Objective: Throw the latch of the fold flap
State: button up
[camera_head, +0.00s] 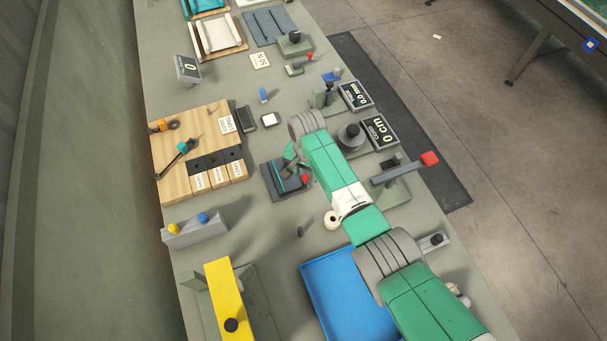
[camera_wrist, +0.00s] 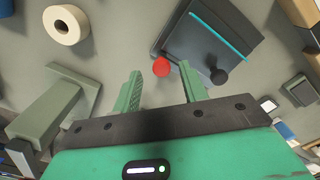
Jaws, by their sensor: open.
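A dark grey flap unit with a teal stripe (camera_head: 276,182) sits on the bench in the head view, beside my gripper (camera_head: 296,163). It also shows in the wrist view (camera_wrist: 184,35), with a black knob (camera_wrist: 218,76) on it. A red knob (camera_wrist: 161,67), which looks like the latch handle, is at the unit's near edge; it also shows in the head view (camera_head: 306,180). My gripper (camera_wrist: 160,70) is open. The red knob appears between its fingertips; I cannot tell its depth or any contact. The latch's base is partly hidden behind a finger.
A cream roll (camera_wrist: 66,25) stands left of the unit in the wrist view. A blue tray (camera_head: 345,295) and a yellow bar with a black knob (camera_head: 226,285) lie nearer. A wooden block board (camera_head: 185,125) is to the left; bare bench lies between.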

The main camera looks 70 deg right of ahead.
jog(key=shift+f, duration=0.7)
jog(key=shift+w, duration=0.1)
jog(key=shift+c, duration=0.4)
grip_shut()
